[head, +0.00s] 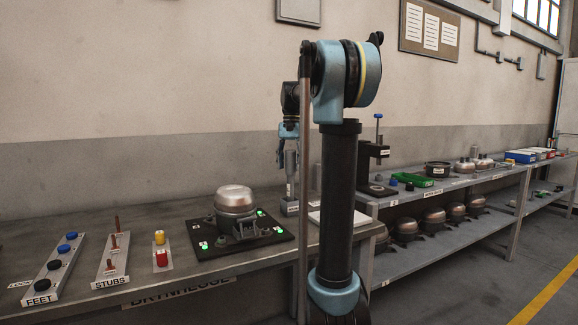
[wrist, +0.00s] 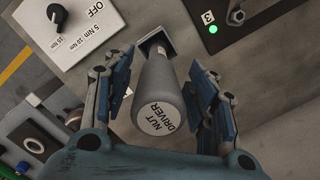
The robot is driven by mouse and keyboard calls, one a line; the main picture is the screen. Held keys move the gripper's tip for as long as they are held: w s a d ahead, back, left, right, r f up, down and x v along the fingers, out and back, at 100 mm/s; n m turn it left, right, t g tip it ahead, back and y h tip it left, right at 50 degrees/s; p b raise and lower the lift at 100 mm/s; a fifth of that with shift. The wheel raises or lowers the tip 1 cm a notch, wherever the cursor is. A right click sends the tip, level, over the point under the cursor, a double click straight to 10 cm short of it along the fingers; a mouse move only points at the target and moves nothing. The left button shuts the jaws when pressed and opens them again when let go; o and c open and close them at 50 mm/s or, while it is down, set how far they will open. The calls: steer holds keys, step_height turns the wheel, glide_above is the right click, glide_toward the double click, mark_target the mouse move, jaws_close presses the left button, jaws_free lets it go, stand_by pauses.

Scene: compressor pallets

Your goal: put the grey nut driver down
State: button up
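The grey nut driver (wrist: 160,95) stands with its labelled end towards the wrist camera. Its far end meets a small dark square holder (wrist: 156,44). My gripper (wrist: 162,85) is open around the driver, with a narrow gap showing between it and each blue finger. In the head view my gripper (head: 288,150) points down over the bench, and the driver (head: 291,188) shows small and partly hidden below it, above a grey box (head: 290,208). My arm hides part of this area.
A dark plate (head: 205,245) with green lights bears a compressor (head: 236,203) just left of the driver. A control box with a knob (wrist: 57,18) is close by. Racks of stubs (head: 112,262) and feet (head: 52,277) stand farther left. Shelving (head: 440,240) runs to the right.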

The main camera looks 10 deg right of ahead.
steer(key=r, duration=0.8)
steer(key=w+r, duration=0.1)
steer(key=r, duration=0.3)
steer(key=shift+d, duration=0.25)
